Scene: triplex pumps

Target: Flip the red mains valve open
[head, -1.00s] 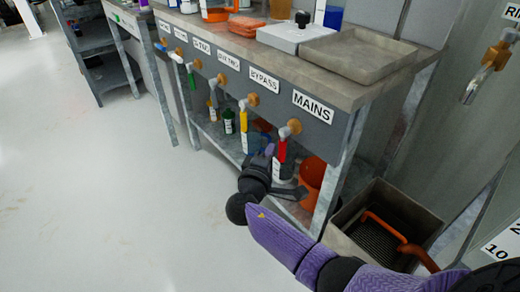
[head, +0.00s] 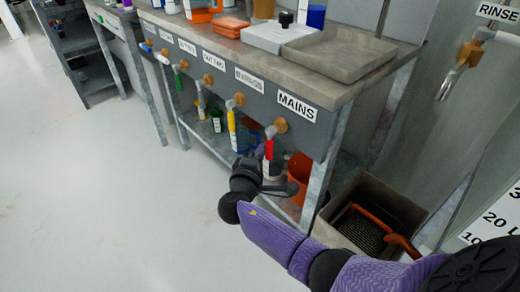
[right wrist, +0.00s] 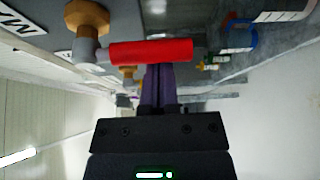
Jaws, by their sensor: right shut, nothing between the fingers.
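The red mains valve handle (head: 269,149) hangs straight down from its brass-coloured fitting (head: 281,125), beside the MAINS label (head: 296,107) on the bench front. In the right wrist view the red handle (right wrist: 150,52) lies across the picture, just beyond my fingertips. My right gripper (right wrist: 159,70) is shut and empty. Its purple fingers point at the middle of the handle and overlap its lower edge in that view; I cannot tell whether they touch. In the head view my wrist is below and left of the handle and the fingers are barely visible. My left gripper is not in view.
Below are a shelf with bottles and an orange container (head: 300,168). A grey bin (head: 365,190) stands right of the bench leg. The floor at left is clear.

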